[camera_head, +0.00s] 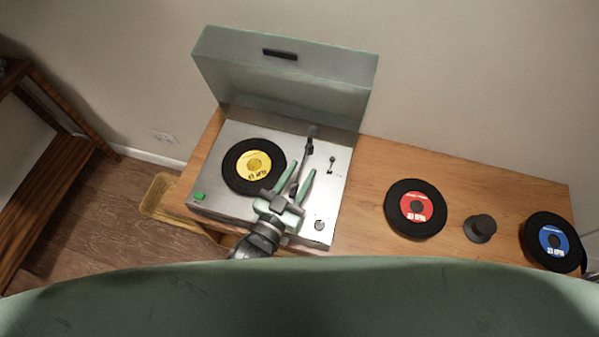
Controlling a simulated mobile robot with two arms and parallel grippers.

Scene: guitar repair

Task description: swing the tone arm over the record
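The turntable (222,143) stands on the wooden cabinet with its lid (320,82) raised. A black record with a yellow label (258,165) lies on its platter. The tone arm (308,148) runs from its pivot at the back right toward the front, to the right of the record. My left gripper (303,168) is over the turntable's front, its two green fingers apart, pointing to the back. The tone arm's front part lies between the fingers in this view; I cannot tell whether either touches it. The gripper hides the tone arm's front end. My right gripper is not in view.
On the cabinet top (365,165) to the right lie a red-labelled record (415,208), a small black knob-like piece (480,228) and a blue-labelled record (552,241). A green button (199,196) is at the turntable's front left. A wooden shelf (60,190) stands far left.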

